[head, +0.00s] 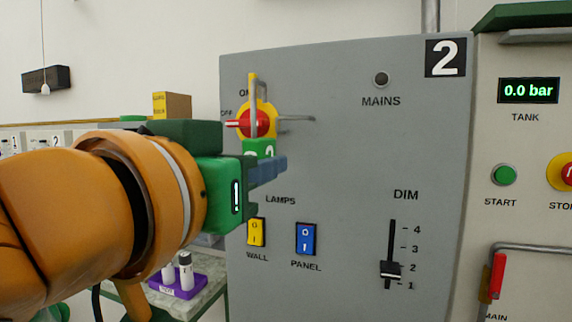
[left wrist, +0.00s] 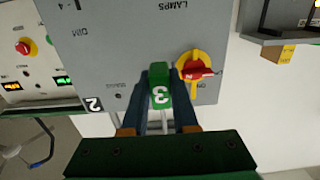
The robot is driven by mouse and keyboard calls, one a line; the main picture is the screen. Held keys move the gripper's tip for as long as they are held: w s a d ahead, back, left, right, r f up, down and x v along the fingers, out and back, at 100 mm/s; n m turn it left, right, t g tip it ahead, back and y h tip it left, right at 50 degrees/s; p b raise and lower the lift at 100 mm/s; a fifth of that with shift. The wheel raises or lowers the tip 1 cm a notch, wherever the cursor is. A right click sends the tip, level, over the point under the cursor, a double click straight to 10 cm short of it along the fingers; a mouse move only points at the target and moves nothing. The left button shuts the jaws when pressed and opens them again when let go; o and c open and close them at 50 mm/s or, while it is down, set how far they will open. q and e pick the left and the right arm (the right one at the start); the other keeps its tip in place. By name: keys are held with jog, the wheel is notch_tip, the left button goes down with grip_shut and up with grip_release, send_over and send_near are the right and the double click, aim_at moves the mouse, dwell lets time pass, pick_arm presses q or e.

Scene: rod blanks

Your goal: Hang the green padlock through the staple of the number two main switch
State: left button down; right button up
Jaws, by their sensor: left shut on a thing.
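The green padlock (head: 262,149) is held by its body in my left gripper (head: 270,168). The number two main switch (head: 253,123), a red handle on a yellow round base, is just behind the padlock and also shows in the left wrist view (left wrist: 195,70). The staple cannot be made out clearly, and I cannot tell whether the shackle touches it. My right gripper is out of view.
The grey panel (head: 350,160) carries a white 2, a wall switch (head: 256,232), a panel switch (head: 305,239) and a dim slider (head: 390,268). A purple rack (head: 180,284) stands on a bench at lower left. A tank panel (head: 525,140) adjoins at right.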

aim_at(298, 164)
pick_arm(q)
jog(key=shift+x, duration=0.8)
jog(key=p+x, duration=0.2)
jog(key=x, duration=0.2)
jog(key=p+x, duration=0.2)
jog(key=x, duration=0.3)
jog(key=shift+w+r+p, duration=0.25)
jog(key=shift+p, duration=0.1)
jog(key=shift+w+d+f+b, duration=0.1)
jog(key=shift+f+b, duration=0.45)
jog(key=shift+f, duration=0.05)
jog(key=shift+f+b, duration=0.55)
jog(key=c, duration=0.6)
grip_release()
